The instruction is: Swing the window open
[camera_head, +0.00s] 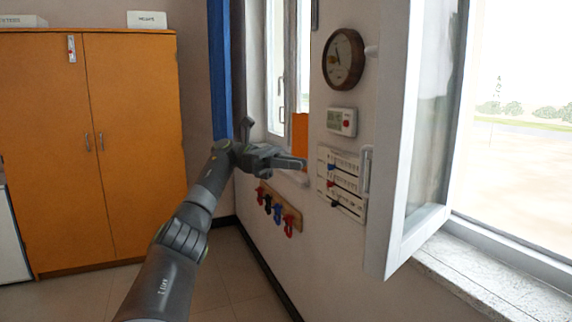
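The near window sash (397,150) is a white framed glass panel. It stands swung inward into the room, at a wide angle to its opening on the right. A white handle (366,172) shows at the sash's left edge. My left gripper (302,163) is left of the sash and handle, apart from them, in front of the wall. It points right and is seen from the side, so its finger gap is unclear. I see nothing held in it. My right gripper is out of view.
A clock (343,59), a thermostat (342,122) and a white board (341,183) are on the wall left of the sash. Hooks (279,209) hang lower. A second window (276,65) is farther back. An orange cabinet (135,150) stands left. The sill (480,280) looks clear.

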